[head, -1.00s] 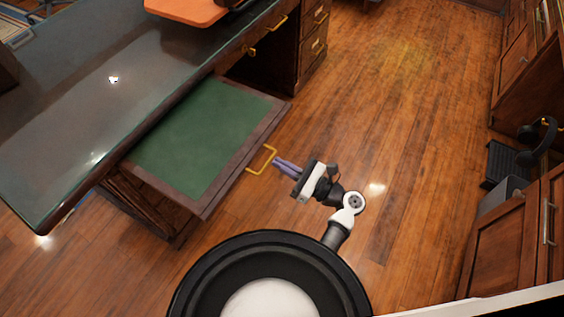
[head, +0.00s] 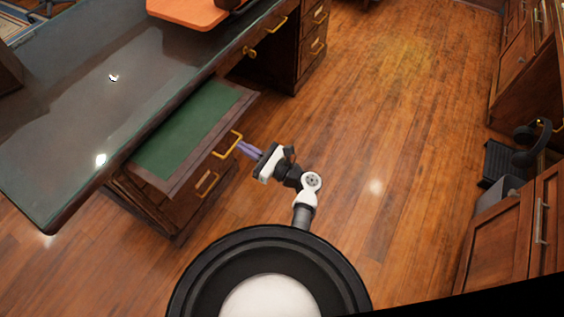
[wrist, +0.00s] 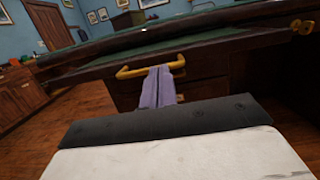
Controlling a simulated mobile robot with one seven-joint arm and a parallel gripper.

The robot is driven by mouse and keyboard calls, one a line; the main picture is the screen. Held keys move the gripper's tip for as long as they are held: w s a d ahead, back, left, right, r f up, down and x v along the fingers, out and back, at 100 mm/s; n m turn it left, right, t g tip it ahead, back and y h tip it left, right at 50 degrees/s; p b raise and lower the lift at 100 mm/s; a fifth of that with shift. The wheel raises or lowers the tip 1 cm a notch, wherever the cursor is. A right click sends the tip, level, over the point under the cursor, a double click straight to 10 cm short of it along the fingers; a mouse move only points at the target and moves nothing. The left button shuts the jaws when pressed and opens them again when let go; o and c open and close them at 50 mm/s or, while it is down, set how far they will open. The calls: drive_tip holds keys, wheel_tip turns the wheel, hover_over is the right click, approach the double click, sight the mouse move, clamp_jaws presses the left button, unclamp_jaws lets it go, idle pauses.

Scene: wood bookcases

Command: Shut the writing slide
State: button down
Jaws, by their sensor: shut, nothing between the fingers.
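The writing slide (head: 188,128) is a dark wood board with a green top, sticking partly out from under the desk top in the head view. Its brass handle (head: 229,145) is on its front edge. My gripper (head: 241,147) is shut and empty, with its purple fingers at the handle. In the wrist view the fingers (wrist: 158,85) reach up to the brass handle (wrist: 150,66), near its middle. I cannot tell whether they press on the handle or the slide's front behind it.
The desk (head: 75,110) has a glossy dark top overhanging the slide. A drawer with a brass handle (head: 207,184) is below the slide. An orange item (head: 188,10) lies on the desk. Cabinets (head: 500,245) stand at the right. The wood floor between (head: 400,130) is clear.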

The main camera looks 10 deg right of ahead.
drive_tip(key=f+b+x, duration=0.1)
drive_tip(key=x, duration=0.5)
drive_tip(key=f+b+x, duration=0.1)
drive_tip(key=x, duration=0.6)
drive_tip(key=f+b+x, duration=0.1)
drive_tip(key=b+x, duration=0.1)
drive_tip(key=x, duration=0.4)
drive_tip(key=shift+w+a+f, duration=0.25)
drive_tip(key=shift+w+a, duration=0.15)
drive_tip(key=shift+w, duration=0.15)
drive_tip(key=shift+w+a, duration=0.15)
drive_tip(key=shift+a, duration=0.1)
drive_tip(key=shift+w+r, duration=0.1)
drive_tip(key=shift+r, duration=0.2)
drive_tip(key=shift+a, duration=0.15)
